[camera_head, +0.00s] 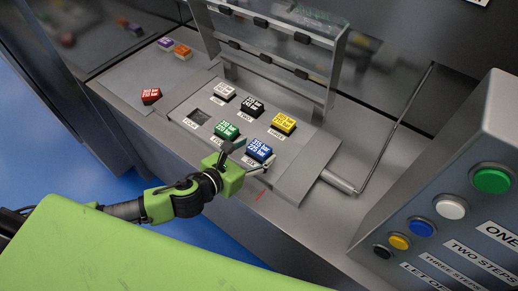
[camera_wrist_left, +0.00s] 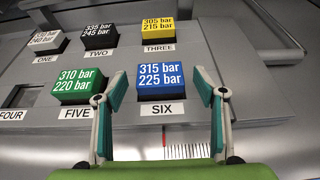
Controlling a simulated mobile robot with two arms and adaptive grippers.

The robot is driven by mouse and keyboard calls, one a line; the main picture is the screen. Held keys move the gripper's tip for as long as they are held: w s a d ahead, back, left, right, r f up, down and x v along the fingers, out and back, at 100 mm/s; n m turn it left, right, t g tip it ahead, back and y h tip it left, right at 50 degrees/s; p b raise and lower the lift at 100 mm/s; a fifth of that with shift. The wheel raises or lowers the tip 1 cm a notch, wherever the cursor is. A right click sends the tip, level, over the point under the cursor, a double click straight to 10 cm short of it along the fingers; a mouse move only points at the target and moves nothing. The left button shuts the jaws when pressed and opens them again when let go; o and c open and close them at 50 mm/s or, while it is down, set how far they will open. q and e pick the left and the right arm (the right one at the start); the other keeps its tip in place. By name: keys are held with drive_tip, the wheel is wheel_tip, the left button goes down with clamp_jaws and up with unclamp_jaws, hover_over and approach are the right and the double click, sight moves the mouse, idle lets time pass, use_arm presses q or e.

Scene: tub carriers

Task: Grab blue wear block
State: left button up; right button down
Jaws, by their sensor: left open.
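The blue wear block (camera_head: 259,150) sits in the slot labelled SIX at the front right of the metal plate. In the left wrist view the blue block (camera_wrist_left: 161,84) reads "315 bar 225 bar" and lies ahead, between the lines of my two fingers. My left gripper (camera_head: 240,157) is open and empty, just in front of the block. In the left wrist view its fingers (camera_wrist_left: 158,103) stand apart, the left one overlapping the green block's side and the right one to the right of the blue block. I cannot tell whether a finger touches anything. My right gripper is not in view.
A green block (camera_head: 227,131) is in slot FIVE, close on the left. White (camera_head: 223,92), black (camera_head: 252,107) and yellow (camera_head: 284,123) blocks fill the back row. Slot FOUR (camera_head: 198,117) is empty. A red block (camera_head: 151,95) lies left. A clear cover (camera_head: 275,45) stands raised behind.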

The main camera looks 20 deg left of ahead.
use_arm(q)
drive_tip(key=shift+x, duration=1.35)
drive_tip(key=shift+s, duration=0.1)
drive_tip(key=c, duration=1.3)
drive_tip(key=shift+o, duration=0.2)
drive_tip(key=shift+r, duration=0.15)
